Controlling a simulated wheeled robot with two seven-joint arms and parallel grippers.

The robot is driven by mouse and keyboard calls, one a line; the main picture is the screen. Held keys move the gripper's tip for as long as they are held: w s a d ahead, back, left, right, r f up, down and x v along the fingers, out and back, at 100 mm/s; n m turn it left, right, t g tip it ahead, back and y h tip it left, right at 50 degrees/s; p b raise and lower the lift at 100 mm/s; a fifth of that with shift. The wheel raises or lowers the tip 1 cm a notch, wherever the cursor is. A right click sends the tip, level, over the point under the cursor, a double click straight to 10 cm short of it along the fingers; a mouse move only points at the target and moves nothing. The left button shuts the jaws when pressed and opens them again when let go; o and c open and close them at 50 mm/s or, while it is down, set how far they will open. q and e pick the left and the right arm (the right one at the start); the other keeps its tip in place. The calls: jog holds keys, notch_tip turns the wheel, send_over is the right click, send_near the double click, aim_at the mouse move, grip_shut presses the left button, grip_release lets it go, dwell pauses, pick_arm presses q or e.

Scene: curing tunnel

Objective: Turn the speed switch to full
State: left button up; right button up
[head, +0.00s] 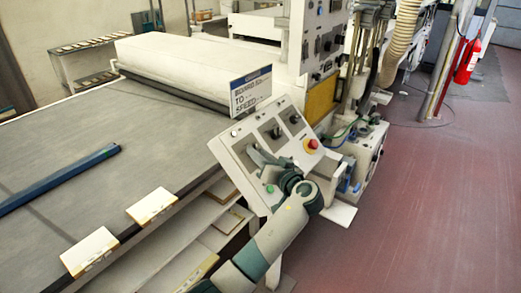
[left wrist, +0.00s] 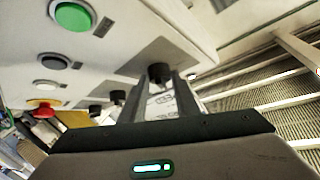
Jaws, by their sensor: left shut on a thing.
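The slanted white control panel (head: 236,172) stands at the end of the conveyor. It carries a row of three black rotary switches on grey plates. My left gripper (head: 258,157) is over the switch nearest the conveyor and hides most of it in the head view. In the left wrist view my left gripper (left wrist: 163,95) has its two fingers around that black switch knob (left wrist: 159,72), shut on it. The other two switches show beyond it, the middle one (left wrist: 118,97) and the far one (left wrist: 95,110). I cannot read their labels or the knob's setting. My right gripper is out of view.
A green button (left wrist: 73,15), a white button (left wrist: 52,61) and a red stop button (head: 312,145) share the panel. A sign (head: 251,92) stands behind it, partly legible. The conveyor (head: 100,150) lies left; red floor (head: 430,200) is clear at right.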

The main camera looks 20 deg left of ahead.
pick_arm(q)
jog(key=m+h+p, duration=0.1)
jog(key=m+p, duration=0.1)
jog(key=m+h+p, duration=0.2)
jog(key=r+m+t+h+p, duration=0.1)
jog(key=m+p, duration=0.1)
jog(key=p, duration=0.1)
jog(key=shift+s+a+r+h, duration=0.1)
jog(key=shift+s+a+h, duration=0.1)
jog(key=shift+a+h, duration=0.2)
jog(key=shift+m+h+p, duration=0.6)
jog(key=shift+m+p, duration=0.25)
jog(key=shift+m, duration=0.15)
jog(key=shift+a+f+m, duration=0.1)
jog(key=shift+f+m, duration=0.1)
jog(key=shift+m, duration=0.1)
jog(key=o, duration=1)
jog(key=shift+o, duration=0.2)
jog(key=shift+f, duration=0.1)
